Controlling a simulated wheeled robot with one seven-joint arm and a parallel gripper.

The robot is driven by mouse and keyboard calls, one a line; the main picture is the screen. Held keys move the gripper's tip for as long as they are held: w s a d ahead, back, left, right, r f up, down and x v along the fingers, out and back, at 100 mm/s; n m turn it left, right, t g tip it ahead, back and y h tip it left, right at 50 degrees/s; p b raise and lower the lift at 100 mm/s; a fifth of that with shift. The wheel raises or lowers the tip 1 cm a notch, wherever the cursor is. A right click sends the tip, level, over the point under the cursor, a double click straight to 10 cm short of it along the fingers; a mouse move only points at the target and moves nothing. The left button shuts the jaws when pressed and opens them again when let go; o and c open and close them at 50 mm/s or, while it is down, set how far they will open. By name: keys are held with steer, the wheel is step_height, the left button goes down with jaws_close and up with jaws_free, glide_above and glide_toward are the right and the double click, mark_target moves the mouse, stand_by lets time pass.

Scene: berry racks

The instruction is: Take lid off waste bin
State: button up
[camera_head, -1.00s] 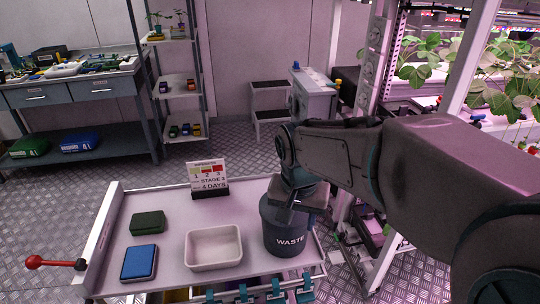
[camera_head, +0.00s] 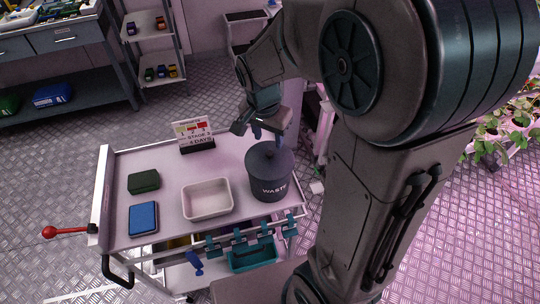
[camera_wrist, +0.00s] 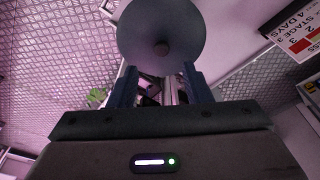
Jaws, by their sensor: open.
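The dark grey waste bin (camera_head: 269,186), marked "WASTE", stands upright at the right end of the white cart top. Its round lid (camera_head: 258,160) with a small knob (camera_head: 270,151) sits on it. My gripper (camera_head: 268,136) is just behind and above the lid in the head view, with its blue fingers spread and nothing between them. In the wrist view the lid (camera_wrist: 150,25) and its brownish knob (camera_wrist: 161,48) show beyond the open fingertips (camera_wrist: 160,72). The knob lines up with the gap between the fingers and looks apart from them.
A white tray (camera_head: 208,213), a blue box (camera_head: 143,218) and a dark green box (camera_head: 144,181) stand on the cart left of the bin. A "STAGE 3" sign (camera_head: 193,134) stands at its back edge. Teal clips (camera_head: 240,237) line the front rail. Plant racks (camera_head: 510,120) are at right.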

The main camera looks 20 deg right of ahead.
mark_target(269, 152)
steer(key=shift+w+d+f+p, duration=0.15)
steer(key=shift+f+p, duration=0.1)
steer(key=shift+f, duration=0.85)
steer(key=shift+w+f+p, duration=0.1)
steer(key=shift+f+p, duration=0.1)
steer(key=shift+f, duration=0.9)
steer(key=shift+w+d+f+p, duration=0.15)
steer(key=shift+f+p, duration=0.1)
steer(key=shift+f, duration=0.85)
steer(key=shift+a, duration=0.1)
jaws_close()
